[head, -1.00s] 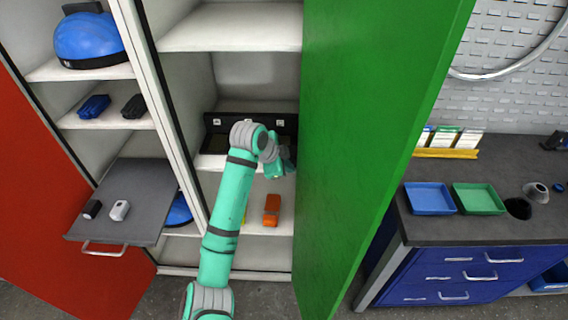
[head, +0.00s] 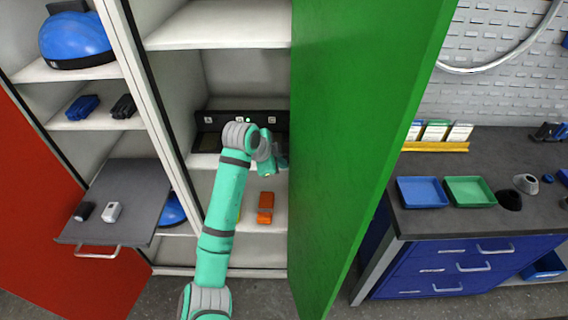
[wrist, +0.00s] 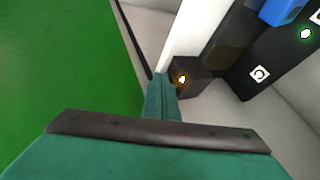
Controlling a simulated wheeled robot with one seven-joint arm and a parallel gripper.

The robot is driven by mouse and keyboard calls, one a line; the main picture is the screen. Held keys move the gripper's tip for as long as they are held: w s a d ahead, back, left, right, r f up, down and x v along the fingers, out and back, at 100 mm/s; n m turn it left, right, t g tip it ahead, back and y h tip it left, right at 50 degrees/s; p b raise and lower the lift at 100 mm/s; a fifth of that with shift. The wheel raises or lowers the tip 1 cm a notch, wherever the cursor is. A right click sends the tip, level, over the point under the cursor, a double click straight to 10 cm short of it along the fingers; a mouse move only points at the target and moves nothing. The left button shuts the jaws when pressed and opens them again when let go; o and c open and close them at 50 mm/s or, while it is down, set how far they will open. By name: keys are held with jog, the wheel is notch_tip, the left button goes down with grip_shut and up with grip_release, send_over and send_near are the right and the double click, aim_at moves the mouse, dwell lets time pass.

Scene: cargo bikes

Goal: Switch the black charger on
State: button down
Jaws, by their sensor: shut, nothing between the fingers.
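The black charger (head: 200,135) is a dark unit with white symbols along its back, on a middle shelf of the open cabinet. In the wrist view its dark back panel (wrist: 240,84) shows a white symbol, a green light and a blue block. A small dark box (wrist: 205,75) with a glowing amber light stands beside a white upright. My gripper (wrist: 162,92) is shut and empty, its tip close to this box; I cannot tell whether they touch. In the head view my gripper (head: 269,166) is in front of the charger's right part, partly hidden by my arm.
The open green door (head: 360,150) stands close to the right of my arm. An orange block (head: 265,207) lies on the shelf below. At left are a pull-out shelf (head: 125,190) and a red door (head: 40,220). A workbench (head: 430,225) with trays stands at right.

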jog(key=shift+s+d+r, duration=0.1)
jog(key=shift+r, duration=0.75)
jog(key=s+f+v, duration=0.1)
jog(key=v, duration=0.8)
jog(key=shift+s+a+r, duration=0.2)
jog(key=shift+s+r, duration=0.05)
jog(key=shift+s, duration=0.25)
